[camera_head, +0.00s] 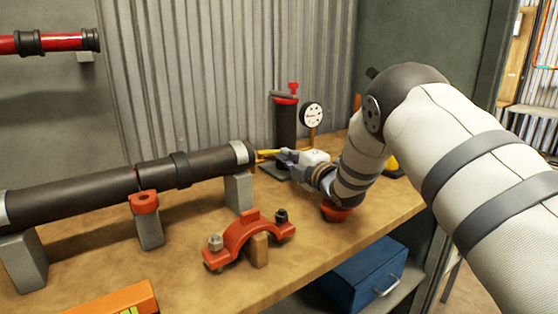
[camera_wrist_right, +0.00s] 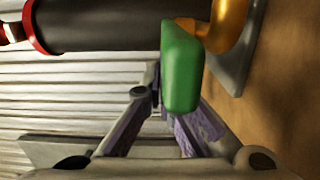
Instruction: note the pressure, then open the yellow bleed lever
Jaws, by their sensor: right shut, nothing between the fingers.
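The pressure gauge (camera_head: 311,115) has a round white dial beside a dark upright cylinder (camera_head: 286,122) with a red top; its reading is too small to make out. A thin yellow piece (camera_head: 268,152), perhaps the bleed lever, shows at the cylinder's foot, just left of my right gripper (camera_head: 284,156). The gripper is shut and empty, low in front of the cylinder. In the right wrist view, a green block (camera_wrist_right: 181,68) partly covers the closed fingers (camera_wrist_right: 158,110); I cannot tell whether they touch it. A gold curved piece (camera_wrist_right: 233,28) lies behind it. My left gripper is out of view.
A long dark pipe (camera_head: 90,190) rests on grey blocks across the wooden bench (camera_head: 190,285). A red clamp (camera_head: 245,237) lies in front of it. A red cup-shaped thing (camera_head: 337,211) sits under my right arm. A blue drawer box (camera_head: 367,275) is below the bench.

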